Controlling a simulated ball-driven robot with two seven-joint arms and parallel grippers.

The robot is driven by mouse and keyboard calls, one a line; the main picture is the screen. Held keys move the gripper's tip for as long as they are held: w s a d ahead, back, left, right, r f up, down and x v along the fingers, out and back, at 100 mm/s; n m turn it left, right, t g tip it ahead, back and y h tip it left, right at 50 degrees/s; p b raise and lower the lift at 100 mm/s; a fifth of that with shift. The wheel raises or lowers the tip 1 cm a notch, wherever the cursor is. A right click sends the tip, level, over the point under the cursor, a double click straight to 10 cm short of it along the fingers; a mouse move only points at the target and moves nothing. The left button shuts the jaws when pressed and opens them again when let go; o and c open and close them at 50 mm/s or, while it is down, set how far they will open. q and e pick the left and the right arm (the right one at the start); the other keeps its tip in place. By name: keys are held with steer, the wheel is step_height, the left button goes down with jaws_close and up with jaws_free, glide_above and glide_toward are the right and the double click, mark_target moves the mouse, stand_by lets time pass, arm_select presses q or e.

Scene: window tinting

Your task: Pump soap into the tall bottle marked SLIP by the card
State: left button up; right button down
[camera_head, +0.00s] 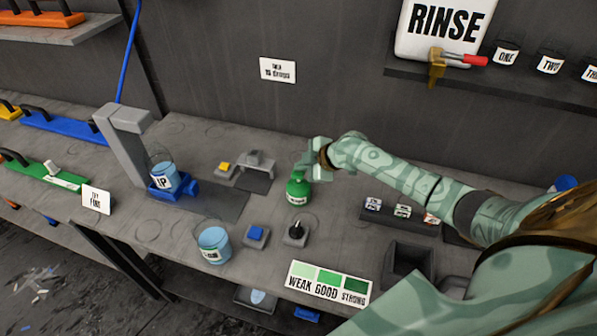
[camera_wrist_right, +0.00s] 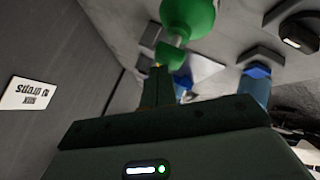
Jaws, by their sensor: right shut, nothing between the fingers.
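A green soap pump bottle (camera_head: 297,192) with a white label stands upright on the bench, and its green body (camera_wrist_right: 190,18) also shows in the right wrist view. My right gripper (camera_head: 311,165) is shut and empty at the pump's top; whether it touches is unclear. A clear bottle with blue contents (camera_head: 163,178) stands in a blue holder under a grey post; its label shows only "IP", the rest turned away. A white card (camera_head: 277,69) on the wall appears to read "MIX 10 drops". My left gripper is not in view.
A second blue-filled container (camera_head: 213,246) stands near the front edge, beside a blue block (camera_head: 256,236) and a black knob (camera_head: 296,232). A weak-good-strong colour strip (camera_head: 328,283) lies at the front. A RINSE tank (camera_head: 445,28) with a tap hangs above right.

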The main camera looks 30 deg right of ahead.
mark_target(302, 173)
steer(key=shift+s+f+b, duration=0.1)
steer(key=shift+f+b, duration=0.4)
steer(key=shift+f, duration=0.25)
stand_by(0.3)
steer(key=shift+r, duration=0.1)
steer(key=shift+r+p, duration=1.15)
steer(key=shift+r, duration=0.15)
step_height(302, 173, up, 5)
steer(key=p, duration=0.4)
steer(key=shift+p, duration=0.3)
stand_by(1.9)
